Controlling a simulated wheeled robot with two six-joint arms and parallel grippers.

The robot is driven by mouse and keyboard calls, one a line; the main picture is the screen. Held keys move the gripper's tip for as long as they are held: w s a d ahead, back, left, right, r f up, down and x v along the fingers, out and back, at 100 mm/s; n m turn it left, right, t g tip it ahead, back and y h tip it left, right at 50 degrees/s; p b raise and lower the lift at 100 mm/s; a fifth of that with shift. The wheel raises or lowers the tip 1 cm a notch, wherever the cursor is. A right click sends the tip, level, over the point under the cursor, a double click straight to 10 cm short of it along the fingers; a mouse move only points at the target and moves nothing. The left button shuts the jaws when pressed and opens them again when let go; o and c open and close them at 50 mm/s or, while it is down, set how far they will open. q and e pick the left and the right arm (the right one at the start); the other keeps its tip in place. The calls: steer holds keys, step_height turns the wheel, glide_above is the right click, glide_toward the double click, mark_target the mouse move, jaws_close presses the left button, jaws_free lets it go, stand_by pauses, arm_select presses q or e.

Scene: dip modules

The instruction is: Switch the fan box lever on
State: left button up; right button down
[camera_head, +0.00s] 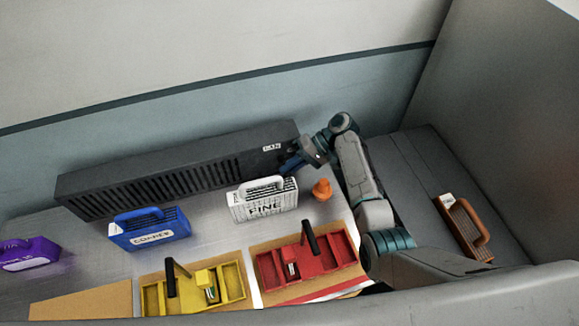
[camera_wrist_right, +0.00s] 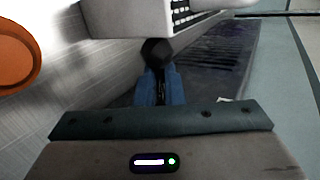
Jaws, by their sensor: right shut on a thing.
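The fan box (camera_head: 160,180) is a long dark box with a slatted front, standing along the back wall. A small white label (camera_head: 271,148) sits near its right end. My right gripper (camera_head: 288,166) is at that right end, its blue fingers pointing at the front face. In the right wrist view, the blue fingers (camera_wrist_right: 160,88) are shut on the fan box lever, whose dark rounded knob (camera_wrist_right: 157,50) shows just past the tips. The lever is hidden in the head view, so its exact position cannot be told. My left gripper is not in view.
A white module (camera_head: 263,200) and an orange object (camera_head: 321,189) stand close to my right gripper. A blue module (camera_head: 148,228) and a purple one (camera_head: 28,254) are to the left. Yellow (camera_head: 235,277) and red (camera_head: 270,268) trays lie in front. A brown module (camera_head: 463,228) is at right.

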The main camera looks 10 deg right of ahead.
steer(key=shift+s+f+g, duration=0.3)
steer(key=shift+s, duration=0.15)
steer(key=c, duration=1.5)
jaws_free()
steer(key=shift+s+d+r, duration=0.15)
steer(key=shift+r, duration=0.2)
steer(key=shift+d, duration=0.15)
steer(key=b+v, duration=0.4)
steer(key=v, duration=0.6)
steer(key=shift+d, duration=0.15)
steer(key=shift+r, duration=0.15)
